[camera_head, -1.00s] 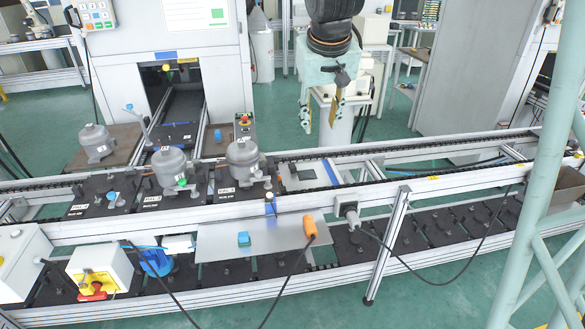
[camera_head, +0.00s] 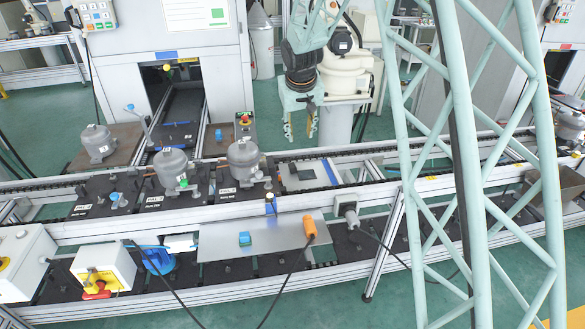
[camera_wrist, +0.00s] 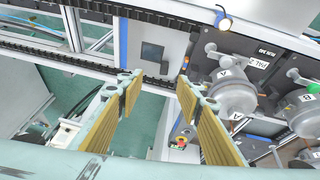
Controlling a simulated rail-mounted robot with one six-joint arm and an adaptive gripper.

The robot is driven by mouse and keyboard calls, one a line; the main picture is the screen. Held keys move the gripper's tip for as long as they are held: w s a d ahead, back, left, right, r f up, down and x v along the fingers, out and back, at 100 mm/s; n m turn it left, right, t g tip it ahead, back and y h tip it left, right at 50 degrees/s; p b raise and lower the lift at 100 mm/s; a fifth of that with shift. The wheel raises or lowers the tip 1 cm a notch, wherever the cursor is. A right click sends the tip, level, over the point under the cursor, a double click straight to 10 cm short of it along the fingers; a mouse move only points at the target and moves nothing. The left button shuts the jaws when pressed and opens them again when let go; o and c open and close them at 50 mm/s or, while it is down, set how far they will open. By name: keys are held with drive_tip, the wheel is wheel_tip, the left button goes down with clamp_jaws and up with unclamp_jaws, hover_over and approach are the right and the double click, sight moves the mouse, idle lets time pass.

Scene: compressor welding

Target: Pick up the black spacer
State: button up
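The black spacer appears as a small dark square (camera_head: 305,174) on a grey plate at the middle of the conveyor, right of the silver compressors. It also shows in the wrist view as a dark square (camera_wrist: 152,52) on the plate, beyond the fingertips. My gripper (camera_head: 300,128) hangs behind the conveyor, above and apart from the plate, fingers pointing down. In the wrist view my gripper (camera_wrist: 157,82) has its two yellow-padded fingers spread wide, with nothing between them.
Silver compressors (camera_head: 244,161) stand on dark pallets left of the plate. The conveyor's rear rail (camera_head: 350,151) runs behind it. A grey tray (camera_head: 262,241) with a blue block and an orange connector lies in front. Pale green struts hide part of the right side.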

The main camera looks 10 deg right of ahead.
drive_tip(key=w+a+f+p, duration=0.1)
drive_tip(key=w+f, duration=0.8)
drive_tip(key=f, duration=0.3)
drive_tip(key=shift+a+p, duration=0.25)
drive_tip(key=shift+p, duration=0.05)
hover_over(292, 165)
drive_tip(key=s, duration=0.3)
drive_tip(key=shift+w+a+f, duration=0.1)
drive_tip(key=shift+a+f, duration=0.05)
drive_tip(key=shift+f, duration=1.15)
drive_tip(key=shift+w+a+f, duration=0.1)
drive_tip(key=shift+f, duration=1.2)
drive_tip(key=shift+w+a+f, duration=0.1)
drive_tip(key=shift+a+f, duration=0.05)
drive_tip(key=shift+f, duration=1.15)
drive_tip(key=shift+p+x, duration=0.5)
drive_tip(key=shift+x, duration=2.05)
drive_tip(key=shift+d, duration=0.2)
drive_tip(key=shift+c, duration=0.2)
